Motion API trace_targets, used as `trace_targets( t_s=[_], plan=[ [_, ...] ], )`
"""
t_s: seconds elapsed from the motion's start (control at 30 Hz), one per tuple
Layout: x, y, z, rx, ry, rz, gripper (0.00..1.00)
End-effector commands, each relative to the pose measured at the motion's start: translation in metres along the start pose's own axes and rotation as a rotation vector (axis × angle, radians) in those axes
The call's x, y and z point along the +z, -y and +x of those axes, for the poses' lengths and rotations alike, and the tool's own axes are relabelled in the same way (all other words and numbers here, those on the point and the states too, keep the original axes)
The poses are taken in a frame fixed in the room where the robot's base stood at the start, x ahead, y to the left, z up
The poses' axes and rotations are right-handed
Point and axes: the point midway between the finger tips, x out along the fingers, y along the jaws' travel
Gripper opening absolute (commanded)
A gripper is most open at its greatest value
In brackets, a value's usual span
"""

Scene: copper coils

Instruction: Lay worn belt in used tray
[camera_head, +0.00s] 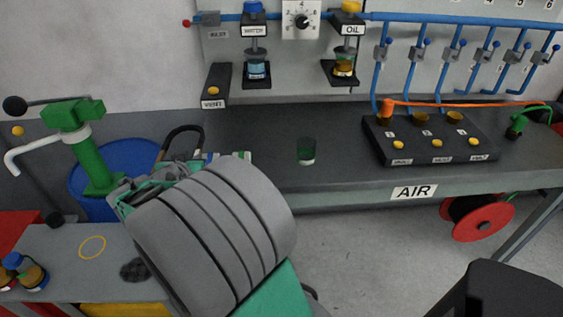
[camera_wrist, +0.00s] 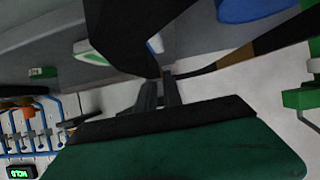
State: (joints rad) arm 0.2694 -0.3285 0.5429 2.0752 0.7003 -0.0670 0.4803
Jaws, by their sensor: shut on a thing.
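The worn belt (camera_head: 183,130) appears as a dark loop with a tan-brown stretch, rising behind my arm at the left end of the grey bench. In the wrist view the belt (camera_wrist: 230,60) runs as a dark and brown strip from my fingertips toward the upper right. My gripper (camera_wrist: 159,92) is shut on it, with the two dark fingers close together. In the head view my grey arm links hide the fingers and the lower part of the belt. I cannot tell which thing is the used tray; none in view is readably marked so.
A blue drum (camera_head: 128,165) and a green hand pump (camera_head: 95,160) stand at left, close to my arm. A dark green cup (camera_head: 306,151) and a black socket block (camera_head: 430,140) stand on the bench (camera_head: 350,175).

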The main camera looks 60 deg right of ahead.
Motion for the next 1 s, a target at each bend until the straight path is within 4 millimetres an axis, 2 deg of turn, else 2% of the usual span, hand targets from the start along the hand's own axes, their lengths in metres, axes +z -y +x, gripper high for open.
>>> trace_targets(
  t_s=[0.03, 0.17, 0.2, 0.3, 0.4, 0.43, 0.5, 0.6, 0.67, 0.8, 1.0],
  plan=[
    [-0.009, -0.037, 0.014, 0.081, 0.001, 0.041, 0.00],
    [-0.025, -0.130, 0.037, 0.272, 0.004, 0.139, 0.00],
    [-0.028, -0.159, 0.040, 0.329, 0.006, 0.168, 0.00],
    [-0.032, -0.225, 0.043, 0.457, 0.007, 0.235, 0.00],
    [-0.032, -0.278, 0.039, 0.560, 0.009, 0.288, 0.00],
    [-0.032, -0.289, 0.038, 0.583, 0.009, 0.300, 0.00],
    [-0.032, -0.311, 0.035, 0.624, 0.009, 0.322, 0.00],
    [-0.029, -0.327, 0.033, 0.656, 0.011, 0.338, 0.00],
    [-0.021, -0.330, 0.036, 0.662, 0.014, 0.340, 0.00],
    [0.008, -0.329, 0.050, 0.662, 0.016, 0.338, 0.00],
    [0.033, -0.328, 0.063, 0.661, 0.012, 0.339, 0.00]
  ],
)
